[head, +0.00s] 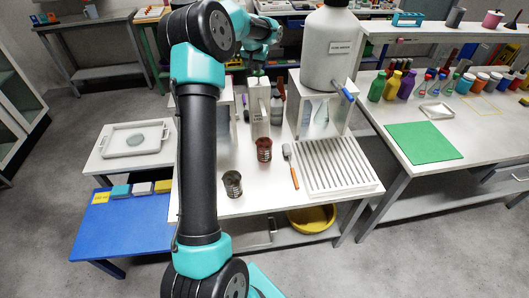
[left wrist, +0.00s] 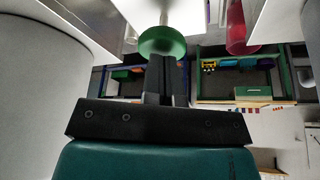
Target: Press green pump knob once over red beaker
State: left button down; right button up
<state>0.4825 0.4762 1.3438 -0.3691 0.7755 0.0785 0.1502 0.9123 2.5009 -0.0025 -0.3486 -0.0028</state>
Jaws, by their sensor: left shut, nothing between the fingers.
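The green pump knob (head: 258,73) sits on top of a white pump bottle (head: 259,110) at the back of the middle table. My left gripper (head: 258,66) is shut and empty, right at the knob; my arm partly hides it in the head view. In the left wrist view the round green knob (left wrist: 162,41) is just beyond the shut fingertips (left wrist: 166,58); I cannot tell whether they touch. The red beaker (head: 264,150), dark red and ribbed, stands upright on the table in front of the pump bottle. My right gripper is not in view.
A grey ribbed beaker (head: 232,184) stands front left of the red one. A brush (head: 291,165) and a slatted rack (head: 333,165) lie to the right. A large white tank (head: 330,55) on a stand rises close right of the pump bottle. My left arm crosses the table's left part.

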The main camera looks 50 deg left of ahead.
pick_arm(q)
jog(key=shift+f, duration=1.25)
jog(key=shift+r, duration=2.1)
jog(key=shift+r, duration=0.1)
notch_tip(320, 180, up, 6)
jog(key=shift+f, duration=0.1)
